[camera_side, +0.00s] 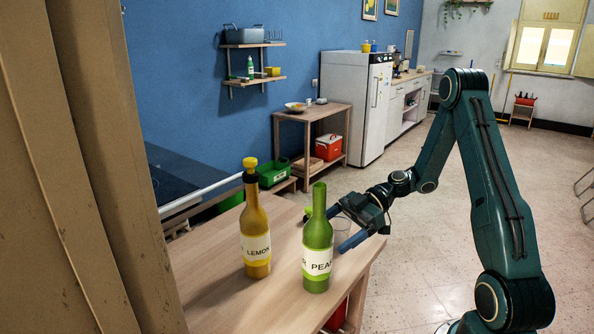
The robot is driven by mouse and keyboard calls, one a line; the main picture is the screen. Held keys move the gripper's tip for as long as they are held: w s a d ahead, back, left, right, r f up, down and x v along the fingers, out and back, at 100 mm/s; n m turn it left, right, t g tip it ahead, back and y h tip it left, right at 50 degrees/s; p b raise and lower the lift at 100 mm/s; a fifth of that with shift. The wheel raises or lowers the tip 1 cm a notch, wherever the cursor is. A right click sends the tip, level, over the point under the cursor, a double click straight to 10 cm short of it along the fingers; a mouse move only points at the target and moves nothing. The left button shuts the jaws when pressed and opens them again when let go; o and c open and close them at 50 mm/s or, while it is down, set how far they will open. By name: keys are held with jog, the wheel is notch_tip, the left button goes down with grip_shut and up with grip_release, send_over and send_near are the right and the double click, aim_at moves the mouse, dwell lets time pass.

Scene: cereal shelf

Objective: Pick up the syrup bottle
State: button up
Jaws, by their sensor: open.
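Two bottles stand upright on the wooden table (215,292). The green bottle (317,235) has a white label whose visible letters read "PEA". The amber bottle (254,222) to its left has a yellow cap and a label reading "LEMON". Neither visible label says syrup. My gripper (341,228) is open, its blue fingers reaching left over the table's right part, just right of the green bottle. I cannot tell whether the green bottle is between the fingers; it hides part of the far one.
A tall tan panel (75,170) fills the left edge. A red object (337,317) sits below the table edge. Behind are a wooden side table (312,114) and a white fridge (350,100).

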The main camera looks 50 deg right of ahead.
aim_at(304, 254)
jog(key=shift+x, duration=2.7)
jog(key=shift+s, duration=0.15)
jog(key=shift+c, duration=0.2)
jog(key=shift+r, duration=0.1)
jog(key=c, duration=1.5)
